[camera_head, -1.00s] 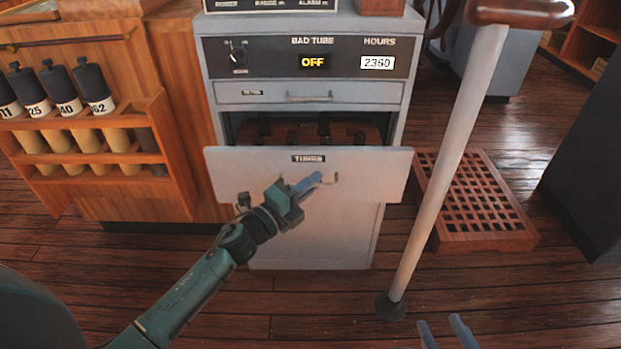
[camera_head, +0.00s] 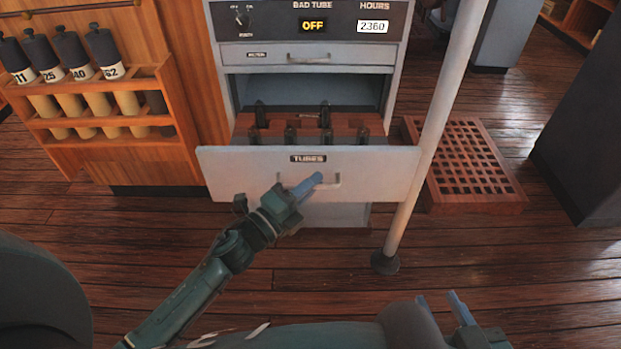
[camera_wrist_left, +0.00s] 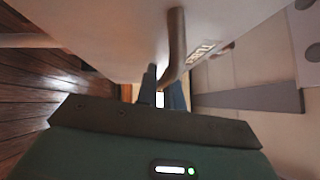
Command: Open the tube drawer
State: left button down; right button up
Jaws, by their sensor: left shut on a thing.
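The tube drawer (camera_head: 250,172) is a grey front labelled TUBES in the grey cabinet, and it stands pulled out. Behind its front, a wooden rack (camera_head: 283,125) with several dark tubes shows inside. My left gripper (camera_head: 312,182) is shut on the drawer handle (camera_head: 337,180), at the middle of the drawer front. The left wrist view shows the handle (camera_wrist_left: 174,45) close up between the fingers. My right gripper (camera_head: 442,305) is at the bottom right, its two blue fingers apart, with nothing between them and clear of the cabinet.
A white pole (camera_head: 436,125) stands just right of the drawer front. A wooden grating (camera_head: 462,165) lies on the floor beyond it. A wooden rack with several labelled tubes (camera_head: 97,65) is at the left. The plank floor before the drawer is clear.

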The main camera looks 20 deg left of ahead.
pick_arm(q)
jog(key=shift+s+d+f, duration=0.1)
jog(key=shift+s+f, duration=0.05)
jog(key=shift+s, duration=0.05)
dwell(0.3)
jog(key=c, duration=1.8)
grip_release()
jog(key=shift+s, duration=0.15)
jog(key=v, duration=1.3)
